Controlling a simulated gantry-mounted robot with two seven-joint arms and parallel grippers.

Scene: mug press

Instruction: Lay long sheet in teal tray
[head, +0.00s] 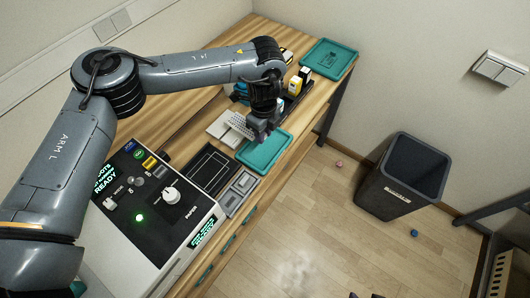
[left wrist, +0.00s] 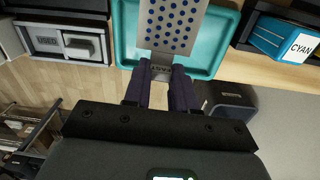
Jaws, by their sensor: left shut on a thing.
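My left gripper (head: 261,132) is shut on the near end of a long pale sheet with blue dots (left wrist: 175,22). The fingertips (left wrist: 160,72) pinch the sheet's small lettered end tab. In the head view the dotted sheet (head: 240,124) reaches left from the gripper. The teal tray (head: 262,158) is below and beside the gripper, near the table's front edge. In the left wrist view the sheet overlaps the teal tray (left wrist: 124,42) and hides its middle. I cannot tell whether the sheet touches the tray. My right gripper is in neither view.
A grey "USED" bin (left wrist: 46,40) and the press (head: 150,215) are left of the tray. A cyan box (left wrist: 278,38) is right of it. Another teal tray (head: 330,58) lies at the far end. A black waste bin (head: 400,178) stands on the floor.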

